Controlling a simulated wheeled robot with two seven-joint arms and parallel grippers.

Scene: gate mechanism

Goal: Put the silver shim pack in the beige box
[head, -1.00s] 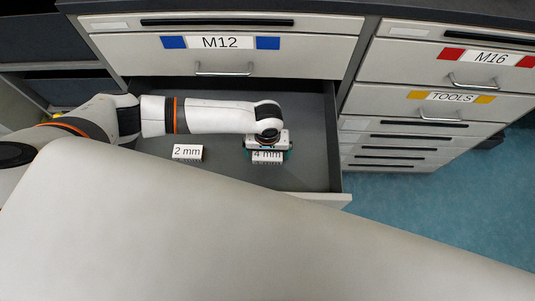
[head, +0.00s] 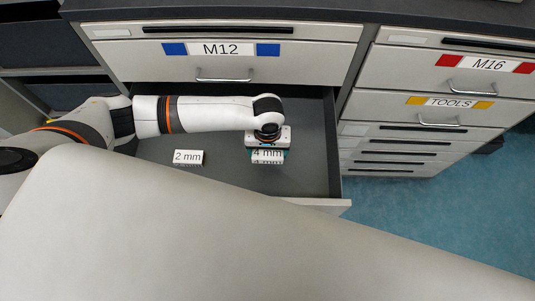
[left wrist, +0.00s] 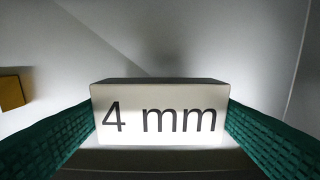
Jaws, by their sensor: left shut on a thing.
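A block labelled "4 mm" (head: 267,158), pale grey on its label side, is in the open drawer, with my left gripper (head: 267,149) right over it. In the left wrist view the same block (left wrist: 160,112) sits between the two green fingers, which touch its ends; the gripper is shut on it. I cannot tell whether it still touches the drawer floor. A second block labelled "2 mm" (head: 188,157) lies to the left in the drawer; a yellowish block (left wrist: 12,92) shows at the left edge of the wrist view. I see no beige box. My right gripper is not in view.
The open drawer (head: 310,165) has a dark floor, bare to the right of the gripper. The closed M12 drawer (head: 300,68) is above it. The M16 (head: 430,65) and TOOLS (head: 380,105) drawers are closed at right. Blue floor (head: 430,215) is clear at right.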

